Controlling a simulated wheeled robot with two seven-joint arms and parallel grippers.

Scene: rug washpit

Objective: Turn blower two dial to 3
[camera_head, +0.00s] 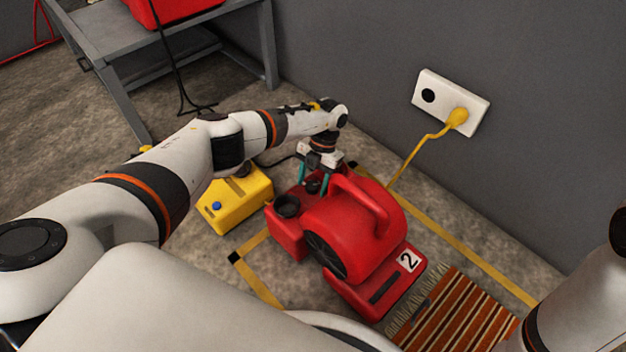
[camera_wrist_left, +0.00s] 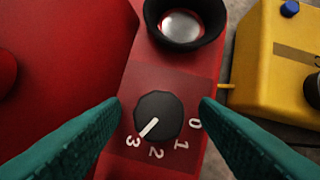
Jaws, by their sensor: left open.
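The red blower (camera_head: 352,230) marked with a 2 sits on the floor inside a yellow-taped outline. Its black dial (camera_wrist_left: 158,114) shows in the left wrist view, with a white pointer aimed lower left at the 3. The printed numbers 0, 1, 2 and 3 run around the dial's lower side. My left gripper (camera_head: 313,182) is above the blower's control panel, pointing down. Its teal fingers are open on either side of the dial, with gaps visible between them and the knob. My right gripper is out of view; only part of my right arm shows.
A yellow box-shaped unit (camera_head: 236,199) stands left of the blower. A wall outlet (camera_head: 450,102) holds a yellow plug, its cord running down behind the blower. A striped rug (camera_head: 462,318) lies in front. A grey metal table (camera_head: 128,38) stands at the back left.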

